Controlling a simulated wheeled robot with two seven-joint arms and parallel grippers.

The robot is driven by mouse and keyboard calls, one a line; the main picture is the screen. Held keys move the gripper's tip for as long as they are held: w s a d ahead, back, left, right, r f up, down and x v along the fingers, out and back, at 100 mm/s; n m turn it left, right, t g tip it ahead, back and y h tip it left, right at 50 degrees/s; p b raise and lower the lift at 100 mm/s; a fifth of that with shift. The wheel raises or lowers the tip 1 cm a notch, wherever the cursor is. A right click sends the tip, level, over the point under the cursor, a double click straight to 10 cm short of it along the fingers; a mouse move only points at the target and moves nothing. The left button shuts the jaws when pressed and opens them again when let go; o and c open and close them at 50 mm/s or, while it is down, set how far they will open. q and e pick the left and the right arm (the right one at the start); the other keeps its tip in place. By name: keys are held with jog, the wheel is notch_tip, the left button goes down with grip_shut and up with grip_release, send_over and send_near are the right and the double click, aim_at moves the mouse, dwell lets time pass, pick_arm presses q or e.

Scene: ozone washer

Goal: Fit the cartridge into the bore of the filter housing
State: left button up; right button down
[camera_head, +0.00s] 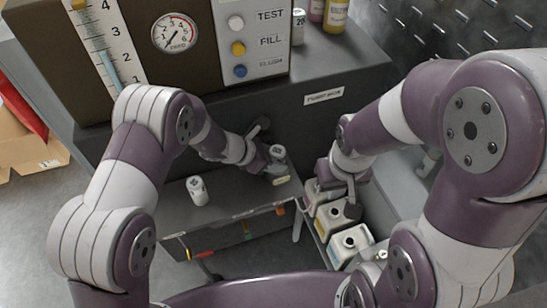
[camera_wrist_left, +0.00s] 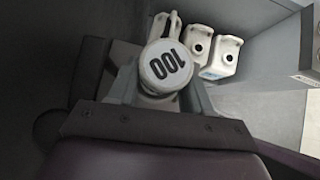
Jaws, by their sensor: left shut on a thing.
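My left gripper (camera_head: 279,168) is shut on a white cartridge (camera_head: 278,153) above the right end of the grey shelf. A second white cartridge (camera_head: 198,190) stands alone on the shelf, left of the left gripper. My right gripper (camera_head: 338,192) is low over the white jugs; its fingers are too hidden to read. I cannot make out the filter housing or its bore in either view.
Several white jugs (camera_head: 351,243) stand in a row right of the shelf (camera_head: 235,203); jugs (camera_wrist_left: 222,56) also show in the left wrist view. A dark machine with a gauge (camera_head: 175,33) and buttons rises behind. The shelf's middle is clear. Colored-handled tools hang below its front edge.

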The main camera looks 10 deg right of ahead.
pick_arm(q)
jog(key=shift+f+b, duration=0.4)
jog(key=shift+f, duration=0.1)
jog(key=o, duration=0.9)
jog(key=shift+s, duration=0.1)
jog(key=shift+a+f, duration=0.1)
jog(key=shift+s+f, duration=0.1)
jog(key=shift+r, duration=0.2)
jog(key=shift+r+p, duration=0.55)
jog(key=shift+p, duration=0.25)
jog(key=v, duration=1.2)
jog(key=shift+r, duration=0.1)
